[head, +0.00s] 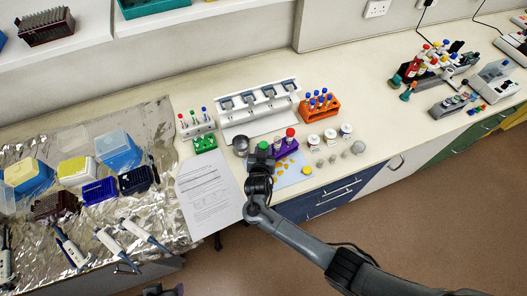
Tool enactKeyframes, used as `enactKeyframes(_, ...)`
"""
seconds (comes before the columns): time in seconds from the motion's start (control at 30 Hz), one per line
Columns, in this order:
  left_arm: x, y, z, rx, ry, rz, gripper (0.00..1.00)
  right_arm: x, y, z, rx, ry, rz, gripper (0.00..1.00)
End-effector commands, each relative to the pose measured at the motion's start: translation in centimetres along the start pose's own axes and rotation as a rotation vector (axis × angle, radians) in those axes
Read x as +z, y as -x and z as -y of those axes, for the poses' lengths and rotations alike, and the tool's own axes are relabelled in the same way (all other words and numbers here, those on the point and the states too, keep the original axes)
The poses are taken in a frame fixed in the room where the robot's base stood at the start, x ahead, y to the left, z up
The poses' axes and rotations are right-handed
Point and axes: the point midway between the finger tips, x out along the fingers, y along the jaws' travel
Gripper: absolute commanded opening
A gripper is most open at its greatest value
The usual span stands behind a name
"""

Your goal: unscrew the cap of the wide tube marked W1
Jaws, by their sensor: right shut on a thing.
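A purple rack (287,149) stands on the bench and holds wide tubes, with a red cap (290,132) at its right end and a bluish cap (277,140) in the middle. A green cap (263,145) shows at the left end, right at my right gripper (260,154). That gripper is shut at the green-capped tube; its fingers hide most of the tube, and I cannot tell whether they grip cap or body. The W1 marking is too small to read. Only a dark bit of what looks like my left gripper (164,290) shows at the bottom edge.
A blue mat (296,180) with yellow pieces lies in front of the rack. A printed sheet (208,192) lies to the left. A pipette stand (259,109) and an orange rack (320,105) are behind.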

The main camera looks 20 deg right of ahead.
Motion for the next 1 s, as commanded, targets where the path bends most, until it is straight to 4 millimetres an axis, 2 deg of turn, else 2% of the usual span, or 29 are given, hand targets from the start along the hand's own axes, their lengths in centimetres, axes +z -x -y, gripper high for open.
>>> enactKeyframes(0.3, -0.1, 0.1, 0.0, 0.000, 0.000, 0.000, 0.60, -3.3, 1.4, -0.1, -0.001, -0.003, 0.000, 0.04)
enactKeyframes(0.57, -0.2, 0.5, 0.0, 0.000, 0.000, 0.000, 0.60, -4.5, 2.9, -3.2, 0.000, -0.002, 0.000, 0.04)
enactKeyframes(1.0, -0.2, 0.6, 0.0, 0.000, 0.000, 0.000, 0.60, -7.4, 5.9, -9.3, 0.000, -0.001, -0.001, 0.04)
